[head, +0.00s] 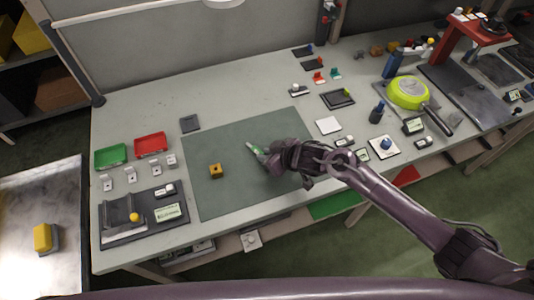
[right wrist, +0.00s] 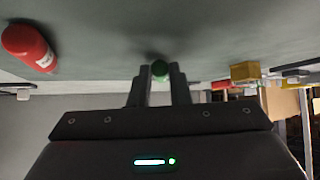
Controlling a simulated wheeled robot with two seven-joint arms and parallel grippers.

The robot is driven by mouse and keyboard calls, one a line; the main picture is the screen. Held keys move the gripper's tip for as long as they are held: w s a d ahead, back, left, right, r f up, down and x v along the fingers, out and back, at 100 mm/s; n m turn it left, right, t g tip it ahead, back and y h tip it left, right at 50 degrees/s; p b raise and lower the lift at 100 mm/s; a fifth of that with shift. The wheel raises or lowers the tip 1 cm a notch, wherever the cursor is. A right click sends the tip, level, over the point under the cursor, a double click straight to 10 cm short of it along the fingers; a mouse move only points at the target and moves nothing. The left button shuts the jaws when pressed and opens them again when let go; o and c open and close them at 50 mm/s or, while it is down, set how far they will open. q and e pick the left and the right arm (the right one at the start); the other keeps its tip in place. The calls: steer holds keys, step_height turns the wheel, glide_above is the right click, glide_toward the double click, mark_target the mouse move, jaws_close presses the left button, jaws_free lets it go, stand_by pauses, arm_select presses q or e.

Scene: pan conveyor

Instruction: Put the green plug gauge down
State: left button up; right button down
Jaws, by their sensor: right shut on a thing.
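The green plug gauge (head: 256,151) sticks out of my right gripper (head: 268,156) over the grey-green mat (head: 225,195), its pale tip pointing up and left in the head view. A dark shadow lies close by on the surface; I cannot tell whether the gauge touches the mat. My left gripper is not in view.
A red cylinder (right wrist: 28,48) lies near the gripper in the right wrist view. A yellow-orange block (head: 215,171) sits on the mat to the left. Green (head: 110,157) and red trays (head: 150,144) stand further left. Much of the mat is bare.

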steer(key=shift+f, duration=0.15)
steer(key=c, duration=1.3)
jaws_free()
steer(key=shift+c, duration=0.2)
steer(key=shift+r, duration=0.3)
steer(key=shift+s+d+r, duration=0.15)
steer(key=shift+s+d, duration=0.05)
steer(key=shift+d, duration=0.1)
steer(key=v, duration=1.1)
steer(key=shift+r, duration=0.1)
